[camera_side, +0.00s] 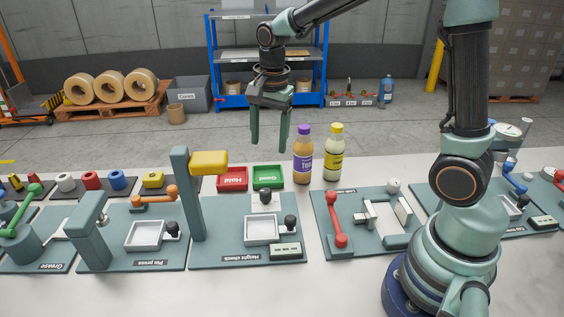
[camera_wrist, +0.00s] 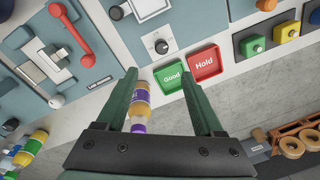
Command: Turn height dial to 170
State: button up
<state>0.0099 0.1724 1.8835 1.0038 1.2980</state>
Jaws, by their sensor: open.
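The height check station (camera_side: 205,256) is a teal board with a white square pan and a yellow-headed post. At its back, a dial (camera_side: 265,195) with a black knob sits on a white plate. The wrist view shows the dial (camera_wrist: 161,46) from above, with marks around it too small to read. My gripper (camera_side: 269,147) is open and empty, high above and behind the station. In the wrist view, the dial lies just beyond the open fingertips (camera_wrist: 160,72). A small display (camera_side: 286,250) at the board's front corner is unreadable here.
A tea bottle (camera_side: 303,160) and a yellow-labelled bottle (camera_side: 334,157) stand right of my gripper. Red Hold (camera_side: 232,179) and green Good (camera_side: 268,177) trays lie behind the station. The yellow-headed post (camera_side: 209,163) rises left of the dial. A second black knob (camera_side: 291,222) stands beside the pan.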

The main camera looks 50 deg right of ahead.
aim_at(265, 191)
jog(key=f+m, duration=0.1)
jog(key=f, duration=0.4)
jog(key=w+f+m, duration=0.1)
jog(key=f, duration=0.4)
jog(key=f+m+g, duration=0.1)
jog(key=f, duration=0.4)
jog(key=shift+w+f, duration=0.2)
jog(key=shift+w, duration=0.2)
grip_shut()
